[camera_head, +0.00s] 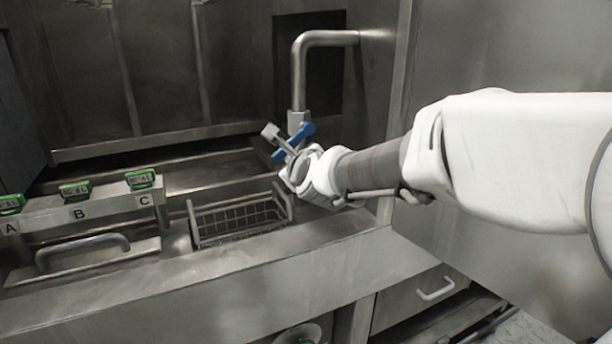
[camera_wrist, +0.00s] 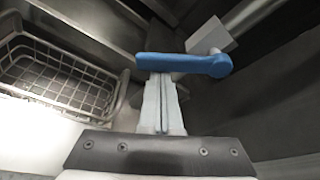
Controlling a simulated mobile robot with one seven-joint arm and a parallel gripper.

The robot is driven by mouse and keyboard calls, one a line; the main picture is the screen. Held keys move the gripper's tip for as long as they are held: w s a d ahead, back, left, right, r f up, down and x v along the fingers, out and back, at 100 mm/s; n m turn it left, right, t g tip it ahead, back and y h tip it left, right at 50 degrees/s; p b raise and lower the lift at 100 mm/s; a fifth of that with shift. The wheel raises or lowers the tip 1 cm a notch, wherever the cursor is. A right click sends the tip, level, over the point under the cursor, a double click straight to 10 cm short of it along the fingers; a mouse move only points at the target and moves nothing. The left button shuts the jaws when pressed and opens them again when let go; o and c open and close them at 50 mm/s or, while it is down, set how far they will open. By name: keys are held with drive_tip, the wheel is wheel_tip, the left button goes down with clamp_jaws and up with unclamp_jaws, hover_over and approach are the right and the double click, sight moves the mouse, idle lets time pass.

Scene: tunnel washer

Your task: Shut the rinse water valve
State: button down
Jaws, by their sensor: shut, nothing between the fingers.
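In the wrist view the blue handle (camera_wrist: 184,64) lies across the picture, just beyond the fingertips. A grey block-shaped part of the valve (camera_wrist: 211,36) shows behind it. My gripper (camera_wrist: 163,130) is shut and empty, with its fingertips close to the handle's left part; I cannot tell whether they touch.
A wire basket (camera_head: 240,218) sits in the trough below and left of the valve; it also shows in the wrist view (camera_wrist: 58,76). Green-tagged holders marked A, B and C (camera_head: 140,180) line a rail at left. A steel wall (camera_head: 480,60) stands at right.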

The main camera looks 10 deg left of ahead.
sight(280, 149)
drive_tip(key=shift+s+a+r+m+g+y+b, duration=0.15)
drive_tip(key=shift+a+r+m+g+y+b, duration=0.1)
drive_tip(key=shift+r+m+b, duration=0.25)
drive_tip(key=shift+s+a+r+m+g+y+b, duration=0.15)
drive_tip(key=shift+a+r+m+y+b, duration=0.1)
drive_tip(key=shift+m+b, duration=0.45)
drive_tip(key=shift+r+b, duration=0.2)
drive_tip(key=shift+b, duration=0.15)
drive_tip(key=shift+s+a+r+m+g+y, duration=0.2)
drive_tip(key=shift+a+r+m+g+y, duration=0.1)
drive_tip(key=shift+a+m, duration=0.1)
drive_tip(key=shift+r+m+g+y+b, duration=0.35)
drive_tip(key=shift+r+m+b, duration=0.2)
drive_tip(key=shift+m, duration=0.35)
